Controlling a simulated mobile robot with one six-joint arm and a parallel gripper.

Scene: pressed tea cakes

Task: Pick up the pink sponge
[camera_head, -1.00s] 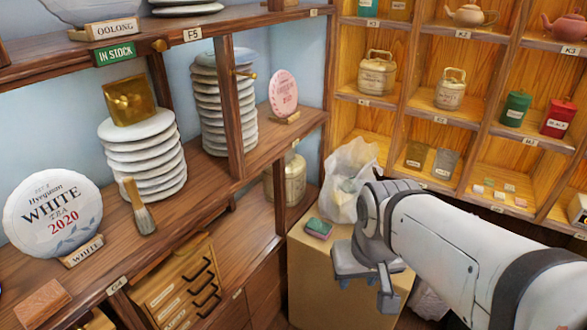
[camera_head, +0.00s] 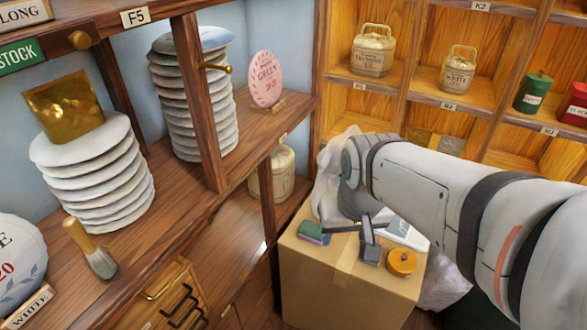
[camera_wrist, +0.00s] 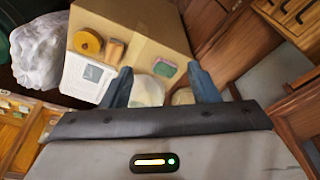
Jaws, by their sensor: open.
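The pink sponge (camera_head: 313,231) lies on top of a cardboard box, near its left back corner. It has a green top and a pinkish side. In the wrist view the sponge (camera_wrist: 165,68) shows between and just beyond my fingertips, with its green face and pink rim visible. My gripper (camera_head: 357,234) is open and empty, to the right of the sponge in the head view and apart from it. In the wrist view both blue-grey fingers of my gripper (camera_wrist: 160,73) stand wide apart.
The cardboard box (camera_head: 320,272) also bears an orange tape roll (camera_head: 402,262), a white card (camera_wrist: 90,76) and a small wooden block (camera_wrist: 115,50). A crumpled white bag (camera_head: 325,185) stands behind. Shelves (camera_head: 200,222) with stacked tea cakes rise at the left.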

